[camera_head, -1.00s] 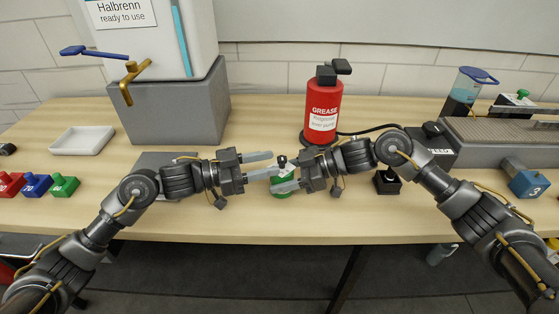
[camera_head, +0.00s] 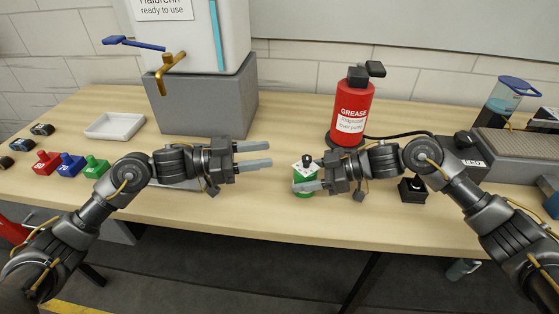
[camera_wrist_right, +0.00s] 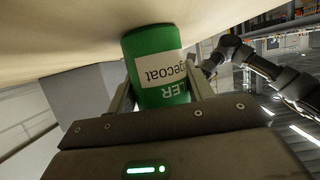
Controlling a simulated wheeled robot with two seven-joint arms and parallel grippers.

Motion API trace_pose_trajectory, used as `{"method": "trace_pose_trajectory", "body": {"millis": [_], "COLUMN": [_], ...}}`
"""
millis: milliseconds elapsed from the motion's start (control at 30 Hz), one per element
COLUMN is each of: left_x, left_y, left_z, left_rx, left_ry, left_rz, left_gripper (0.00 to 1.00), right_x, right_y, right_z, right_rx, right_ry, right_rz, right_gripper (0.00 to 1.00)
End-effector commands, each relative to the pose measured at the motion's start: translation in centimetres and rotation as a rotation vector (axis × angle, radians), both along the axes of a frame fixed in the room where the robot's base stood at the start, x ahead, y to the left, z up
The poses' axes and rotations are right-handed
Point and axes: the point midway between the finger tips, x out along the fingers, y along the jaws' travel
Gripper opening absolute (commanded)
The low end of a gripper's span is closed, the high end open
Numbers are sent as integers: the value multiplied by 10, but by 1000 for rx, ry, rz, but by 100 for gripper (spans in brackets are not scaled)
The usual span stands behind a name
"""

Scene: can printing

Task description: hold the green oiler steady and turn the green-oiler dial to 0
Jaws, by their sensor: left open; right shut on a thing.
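The green oiler (camera_head: 303,189) stands upright on the wooden table, a short green can with a pale top and a black dial (camera_head: 307,161) on it. The number the dial points to is too small to read. My right gripper (camera_head: 308,187) is shut around the oiler's body from the right. The right wrist view shows the green can (camera_wrist_right: 158,52) between the two fingers, with a white label on its side. My left gripper (camera_head: 270,155) is open and empty, to the left of the oiler and apart from it.
A red grease pump (camera_head: 352,113) stands behind the oiler, with a black hose running right. Red, blue and green (camera_head: 96,167) blocks and a white tray (camera_head: 115,126) are at the left. A small black block (camera_head: 413,190) sits right of the oiler. The table front is clear.

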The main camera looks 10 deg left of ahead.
Motion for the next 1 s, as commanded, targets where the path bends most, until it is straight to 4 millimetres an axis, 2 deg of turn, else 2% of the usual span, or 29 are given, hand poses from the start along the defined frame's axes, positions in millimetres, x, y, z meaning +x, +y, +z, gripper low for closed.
{"method": "trace_pose_trajectory", "body": {"millis": [33, 100, 200, 300, 433, 667, 833, 1000], "left_x": [14, 29, 40, 41, 32, 25, 24, 23], "left_y": [-2, -3, -3, 0, 8, 7, -10, -43], "left_z": [8, 9, 5, -3, -18, -17, -17, -16], "left_rx": [4, 22, 41, 43, 26, 11, 11, 11], "left_ry": [-4, 2, 17, 38, 67, 40, 39, 40], "left_rz": [-3, -42, -120, -198, -279, -318, -319, -319], "left_gripper": [42, 42, 42, 42, 42, 42, 42, 42], "right_x": [0, 0, 0, 0, 0, 0, 0, 0], "right_y": [0, 0, 0, 0, 0, 0, 0, 0], "right_z": [1, 1, 1, 1, 1, 1, 1, 1], "right_rx": [2, 2, 2, 2, 1, 1, 1, 1], "right_ry": [-1, -1, -1, -1, -1, -1, -1, -1], "right_rz": [-1, -1, 0, 0, 0, 0, -1, -1], "right_gripper": [20, 20, 20, 20, 20, 20, 20, 20]}}
